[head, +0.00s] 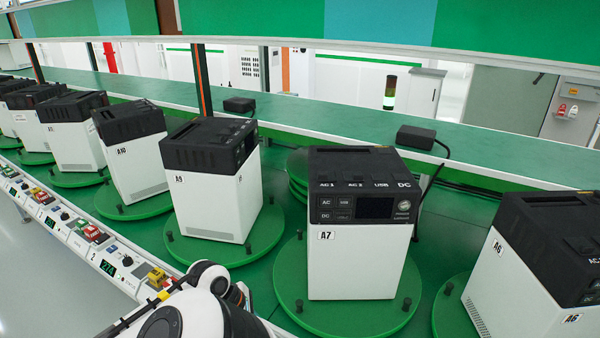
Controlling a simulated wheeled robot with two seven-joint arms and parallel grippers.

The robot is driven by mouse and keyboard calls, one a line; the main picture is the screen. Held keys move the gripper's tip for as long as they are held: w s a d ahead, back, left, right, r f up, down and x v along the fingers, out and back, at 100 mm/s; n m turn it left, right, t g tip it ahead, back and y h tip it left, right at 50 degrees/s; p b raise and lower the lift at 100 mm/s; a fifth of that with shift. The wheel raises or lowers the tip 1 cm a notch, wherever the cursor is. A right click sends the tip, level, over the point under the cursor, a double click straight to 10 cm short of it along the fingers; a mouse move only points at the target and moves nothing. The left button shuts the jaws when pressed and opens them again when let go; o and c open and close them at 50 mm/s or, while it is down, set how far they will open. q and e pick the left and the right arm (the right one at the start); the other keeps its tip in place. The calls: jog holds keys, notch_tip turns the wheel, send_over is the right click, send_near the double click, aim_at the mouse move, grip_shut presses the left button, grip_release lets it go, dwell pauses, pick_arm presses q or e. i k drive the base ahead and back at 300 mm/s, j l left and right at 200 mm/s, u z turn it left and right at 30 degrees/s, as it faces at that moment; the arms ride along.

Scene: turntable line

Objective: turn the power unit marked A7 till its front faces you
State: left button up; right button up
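The power unit marked A7 (352,262) stands upright on a round green turntable (292,295) right of centre in the head view. It has a white lower body and a black top part. Its side with the dark display (375,208), round knob, port labels and A7 tag faces me, nearly square on. Pegs on the turntable stand around its base. A white and black link of my arm (205,300) shows at the bottom, left of A7. Neither gripper can be seen.
Unit A9 (212,200) stands on its own turntable to the left, with A10 (135,165) and several more beyond. Unit A6 (525,270) stands close on the right. Black adapters (416,138) lie on the green shelf behind. A control strip (110,265) runs along the front left edge.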

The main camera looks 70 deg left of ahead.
aim_at(380, 318)
jog(key=i+j, duration=0.15)
jog(key=j, duration=0.25)
jog(key=i+j, duration=0.15)
jog(key=j, duration=0.25)
jog(key=i+j, duration=0.15)
jog(key=j, duration=0.2)
jog(key=i+j, duration=0.15)
jog(key=j, duration=0.25)
jog(key=i+j, duration=0.15)
jog(key=j, duration=0.25)
